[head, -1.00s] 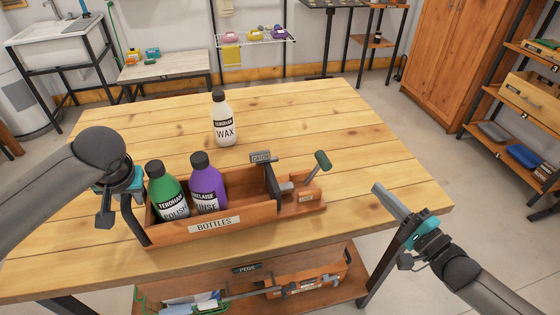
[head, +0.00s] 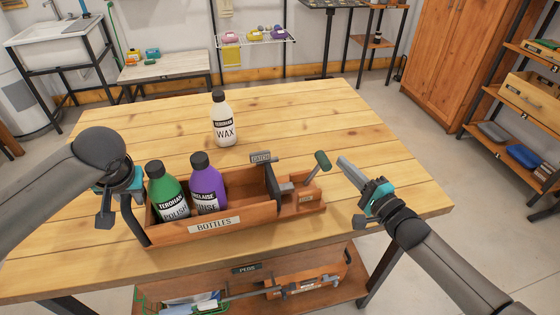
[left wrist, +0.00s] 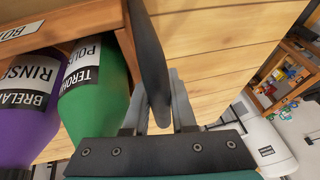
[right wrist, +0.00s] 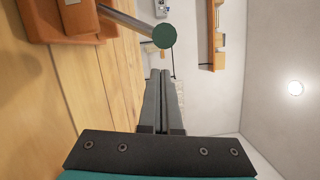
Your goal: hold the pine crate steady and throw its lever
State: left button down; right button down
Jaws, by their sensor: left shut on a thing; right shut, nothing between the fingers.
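The pine crate (head: 178,234), labelled BOTTLES, stands on the table with a green bottle (head: 167,190) and a purple bottle (head: 208,182) in it. Its lever (head: 322,161), a grey rod with a green knob, leans up and right at the crate's right end; it also shows in the right wrist view (right wrist: 164,36). My left gripper (head: 131,213) is shut on the dark handle (left wrist: 150,60) at the crate's left end. My right gripper (head: 342,162) is shut and empty, just right of the knob and apart from it.
A white WAX bottle (head: 222,120) stands on the wooden table (head: 300,115) behind the crate. A catch plate (head: 261,157) rises from the crate's back side. The table's right part is clear. A shelf under the table holds several things.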

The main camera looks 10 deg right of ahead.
aim_at(323, 162)
pick_arm(q)
jog(key=shift+d, duration=0.1)
pick_arm(e)
jog(key=shift+a+r, duration=0.25)
jog(key=shift+a, duration=0.65)
jog(key=shift+a+r+n, duration=0.5)
jog(key=shift+n, duration=0.3)
jog(key=shift+s+a+r+n+g, duration=0.1)
jog(key=shift+a+r+n+g, duration=0.2)
jog(key=shift+a+r+n, duration=0.35)
jog(key=a+n, duration=0.2)
jog(key=n, duration=0.1)
jog(key=shift+a+r+g, duration=0.15)
jog(key=shift+r+g, duration=0.15)
jog(key=shift+s+a+n+g+h, duration=0.1)
jog(key=shift+a+n+g+h, duration=0.3)
jog(key=shift+a+n, duration=0.95)
jog(key=shift+s+a+n+g+h, duration=0.1)
jog(key=shift+a+n+h, duration=0.6)
jog(key=shift+a+n, duration=0.65)
jog(key=shift+d, duration=0.15)
